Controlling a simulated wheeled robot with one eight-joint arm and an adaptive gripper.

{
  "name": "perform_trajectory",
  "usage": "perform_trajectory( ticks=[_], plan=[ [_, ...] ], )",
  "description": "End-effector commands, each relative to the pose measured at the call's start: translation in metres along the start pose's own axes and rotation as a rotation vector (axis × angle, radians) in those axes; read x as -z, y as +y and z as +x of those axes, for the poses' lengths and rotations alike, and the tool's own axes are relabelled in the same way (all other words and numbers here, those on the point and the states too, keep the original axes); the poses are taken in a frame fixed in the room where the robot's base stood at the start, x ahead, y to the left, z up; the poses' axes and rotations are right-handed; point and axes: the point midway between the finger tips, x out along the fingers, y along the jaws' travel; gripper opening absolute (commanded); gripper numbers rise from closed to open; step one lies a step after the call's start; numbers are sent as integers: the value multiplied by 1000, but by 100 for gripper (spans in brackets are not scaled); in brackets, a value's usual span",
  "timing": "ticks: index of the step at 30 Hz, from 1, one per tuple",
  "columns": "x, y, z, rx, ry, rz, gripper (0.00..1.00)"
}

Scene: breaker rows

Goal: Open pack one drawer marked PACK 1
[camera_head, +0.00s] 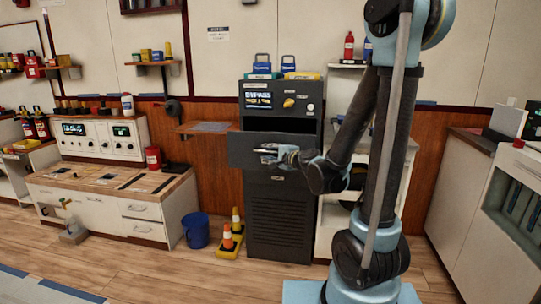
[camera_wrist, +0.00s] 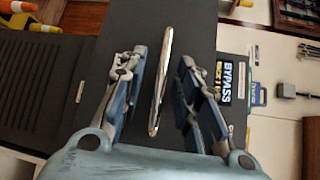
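A dark grey cabinet (camera_head: 280,222) stands against the wall in the head view. Its upper drawer front (camera_head: 243,150) juts out past the cabinet's left side, so the drawer appears partly pulled out. No PACK 1 marking can be read on that front. In the wrist view a slim silver handle (camera_wrist: 161,80) stands on the dark drawer front (camera_wrist: 180,30). My gripper (camera_wrist: 163,82) is open, with one finger on each side of the handle and visible gaps to both. In the head view my gripper (camera_head: 270,153) is at the drawer front.
A BYPASS label (camera_head: 258,99) and knobs are on the panel above the drawer. Traffic cones (camera_head: 228,237) and a blue bucket (camera_head: 196,230) stand on the floor at left. A wooden shelf (camera_head: 207,127) is left of the cabinet. A white counter (camera_head: 500,210) stands at right.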

Motion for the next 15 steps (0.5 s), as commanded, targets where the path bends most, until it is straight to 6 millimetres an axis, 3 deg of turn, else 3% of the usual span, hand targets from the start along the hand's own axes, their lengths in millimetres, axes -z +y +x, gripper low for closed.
perform_trajectory(
  ticks=[8, 15],
  plan=[
    [0, 0, -13, 0, 0, 1, 30],
    [1, 0, -41, 0, 1, 1, 30]
  ],
)
